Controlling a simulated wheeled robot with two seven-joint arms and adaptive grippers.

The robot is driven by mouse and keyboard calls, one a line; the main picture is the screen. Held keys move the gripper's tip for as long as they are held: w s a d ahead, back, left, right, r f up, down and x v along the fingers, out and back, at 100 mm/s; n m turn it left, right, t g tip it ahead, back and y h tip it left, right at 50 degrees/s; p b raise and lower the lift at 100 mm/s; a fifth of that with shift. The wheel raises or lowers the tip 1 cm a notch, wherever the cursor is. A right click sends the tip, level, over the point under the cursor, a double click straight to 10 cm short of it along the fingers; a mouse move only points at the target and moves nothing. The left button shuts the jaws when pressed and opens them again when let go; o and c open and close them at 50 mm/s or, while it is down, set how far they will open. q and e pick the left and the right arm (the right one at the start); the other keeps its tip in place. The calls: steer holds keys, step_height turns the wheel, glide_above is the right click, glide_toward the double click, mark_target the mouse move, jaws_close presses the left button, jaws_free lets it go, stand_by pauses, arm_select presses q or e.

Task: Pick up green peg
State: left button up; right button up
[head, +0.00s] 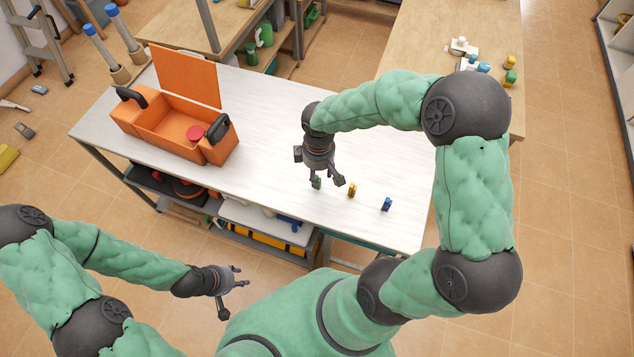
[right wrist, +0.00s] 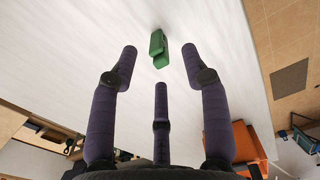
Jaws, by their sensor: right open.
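The green peg (head: 317,183) stands on the white table (head: 270,115), partly hidden by my right gripper in the head view. In the right wrist view the green peg (right wrist: 158,48) lies ahead of and between the spread fingers, with no finger seen touching it. My right gripper (head: 328,181) is open, pointing down over the peg; its three purple-grey fingers (right wrist: 158,75) fill the wrist view. My left gripper (head: 238,290) is off the table's front edge at lower left, empty, with its fingers apart.
A yellow peg (head: 352,190) and a blue peg (head: 387,204) stand to the right of the green peg. An open orange toolbox (head: 172,125) with a red round item (head: 195,133) is at the table's left. The table's middle is clear.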

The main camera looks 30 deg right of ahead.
mark_target(317, 177)
steer(key=shift+w+f+b, duration=0.2)
steer(key=shift+f+b, duration=0.45)
steer(key=shift+f, duration=0.95)
steer(key=shift+w+f+b, duration=0.2)
steer(key=shift+f+b, duration=0.4)
steer(key=shift+f, duration=0.95)
steer(key=c, duration=0.8)
